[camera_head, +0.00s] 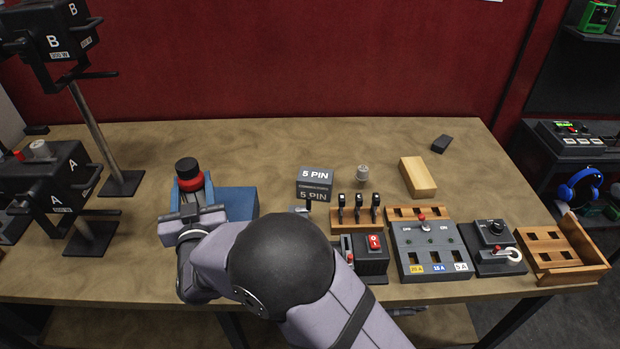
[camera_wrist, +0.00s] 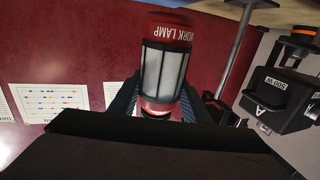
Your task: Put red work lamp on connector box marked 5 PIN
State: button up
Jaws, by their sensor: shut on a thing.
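The red work lamp (camera_wrist: 165,65) has a pale translucent middle and red ends. It fills the centre of the wrist view, between the fingers of my gripper (camera_wrist: 158,110). In the head view the lamp (camera_head: 189,182) shows a black cap and red collar beyond my gripper (camera_head: 189,205), which is shut on it. Its lower part is hidden there by the gripper. The connector box marked 5 PIN (camera_head: 314,181) is a dark grey block on the table, to the right of my gripper. Nothing stands on its top.
A blue block (camera_head: 236,202) is beside my gripper. Lamp stands A (camera_head: 60,190) and B (camera_head: 125,183) are at the left. A metal cylinder (camera_head: 362,173), wooden block (camera_head: 417,177) and control panel (camera_head: 428,250) are at the right. The table's back middle is clear.

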jog(key=w+d+r+m+h+b, duration=0.2)
jog(key=w+d+r+h, duration=0.15)
jog(key=w+d, duration=0.8)
jog(key=w+d+r+m+h+b, duration=0.2)
jog(key=w+d+r+m+h, duration=0.3)
jog(key=d, duration=1.2)
jog(key=shift+w+a+f+n+t+y+p, duration=0.1)
jog(key=shift+f+n+y+p, duration=0.25)
jog(key=shift+f, duration=1.65)
jog(key=shift+w+a+f+n+t+y+p, duration=0.15)
jog(key=shift+f+n, duration=0.3)
jog(key=shift+f, duration=1.55)
jog(key=shift+w+a+f+n+t+y+p, duration=0.15)
jog(key=shift+f+n+p, duration=0.2)
jog(key=shift+f, duration=1.65)
jog(key=shift+d+f, duration=0.1)
jog(key=shift+f, duration=0.15)
jog(key=o, duration=1.2)
jog(key=shift+s, duration=0.1)
jog(key=shift+s, duration=0.1)
